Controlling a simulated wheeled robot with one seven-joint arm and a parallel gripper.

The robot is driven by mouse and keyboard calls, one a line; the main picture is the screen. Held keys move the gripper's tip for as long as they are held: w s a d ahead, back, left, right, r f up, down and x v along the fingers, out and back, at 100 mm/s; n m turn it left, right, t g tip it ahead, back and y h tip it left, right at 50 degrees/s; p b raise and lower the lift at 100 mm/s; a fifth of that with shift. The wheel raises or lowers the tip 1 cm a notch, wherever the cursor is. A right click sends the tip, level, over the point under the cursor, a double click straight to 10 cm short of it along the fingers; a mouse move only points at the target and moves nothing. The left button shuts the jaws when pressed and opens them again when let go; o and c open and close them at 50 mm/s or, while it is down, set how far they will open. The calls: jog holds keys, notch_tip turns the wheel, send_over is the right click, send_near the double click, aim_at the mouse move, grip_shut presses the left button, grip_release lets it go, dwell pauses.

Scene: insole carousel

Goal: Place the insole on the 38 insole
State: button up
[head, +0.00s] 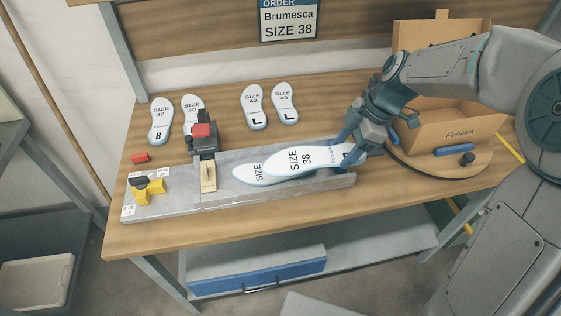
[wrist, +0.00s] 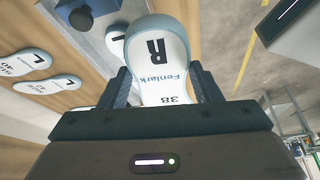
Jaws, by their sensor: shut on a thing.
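My gripper (head: 350,150) is shut on the rear end of a white insole with a pale blue edge, the held insole (head: 300,159), marked SIZE 38. In the wrist view the held insole (wrist: 164,60) sits between the fingers and reads R, Fenlark and 38. A second insole (head: 250,174) lies on the grey plate, partly covered by the held one; its SIZE print shows but its number is hidden. In the wrist view the insole beneath (wrist: 114,38) shows part of an L. I cannot tell whether the two insoles touch.
The grey plate (head: 150,208) carries a clamp (head: 205,150) and a yellow part (head: 149,192). Size 42 (head: 161,120) and 40 insoles lie behind. The table front is clear.

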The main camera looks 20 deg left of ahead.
jog(key=shift+a+r+n, duration=0.15)
jog(key=shift+a+n, duration=0.2)
jog(key=shift+n, duration=0.15)
jog(key=shift+w+a+g, duration=0.1)
jog(key=shift+a+g, duration=0.1)
jog(key=shift+g, duration=0.1)
jog(key=w+a+f+p, duration=0.1)
jog(key=a+f, duration=0.1)
jog(key=a, duration=0.1)
jog(key=w+a+f+p, duration=0.1)
jog(key=a+f, duration=0.1)
jog(key=a, duration=0.2)
jog(key=w+a+f+p, duration=0.1)
jog(key=w+a+f, duration=0.1)
jog(key=a, duration=0.1)
jog(key=shift+a+f, duration=0.3)
jog(key=shift+f, duration=0.05)
notch_tip(320, 180, down, 4)
jog(key=shift+r+p, duration=0.1)
jog(key=shift+p, duration=0.45)
jog(key=shift+f+b, duration=0.45)
jog(key=shift+b, duration=0.05)
jog(key=shift+f+b, duration=0.25)
jog(key=shift+b, duration=0.15)
